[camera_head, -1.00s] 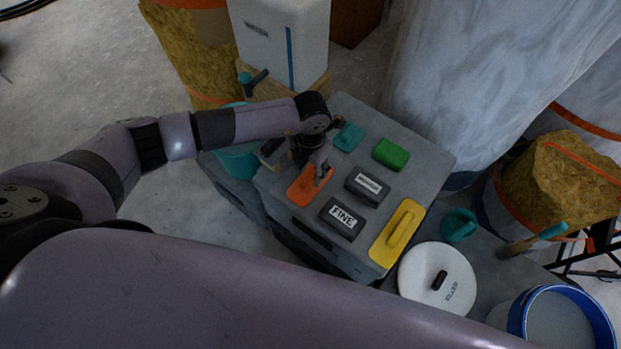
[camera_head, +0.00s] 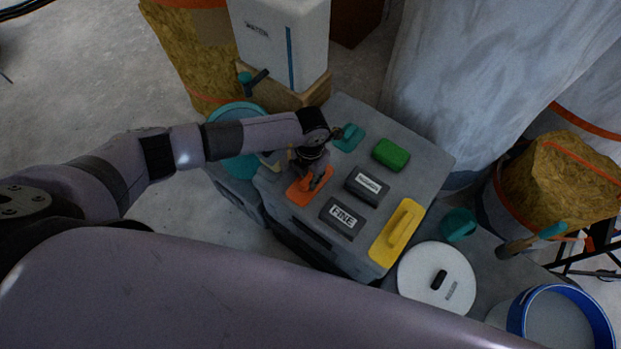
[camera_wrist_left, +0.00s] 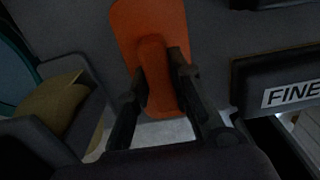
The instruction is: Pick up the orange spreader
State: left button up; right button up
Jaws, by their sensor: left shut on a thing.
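The orange spreader (camera_head: 304,195) lies on the grey box top (camera_head: 340,107) near its left edge. My left gripper (camera_head: 318,180) is over it, pointing down. In the left wrist view the spreader (camera_wrist_left: 138,20) runs up from between the fingers, and my left gripper (camera_wrist_left: 158,82) is shut on its raised handle, one finger on each side. I cannot tell any gap between the spreader and the box top. My right gripper is not in view.
Close by on the box are a block marked FINE (camera_head: 342,218), another dark block (camera_head: 367,186), a yellow float (camera_head: 397,232), a green block (camera_head: 390,154) and a teal item (camera_head: 348,137). A white water container (camera_head: 280,40) stands behind.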

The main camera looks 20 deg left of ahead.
aim_at(310, 176)
pick_arm(q)
grip_shut()
jog(key=shift+r, duration=0.15)
notch_tip(310, 176, up, 20)
dwell(0.5)
grip_release()
grip_shut()
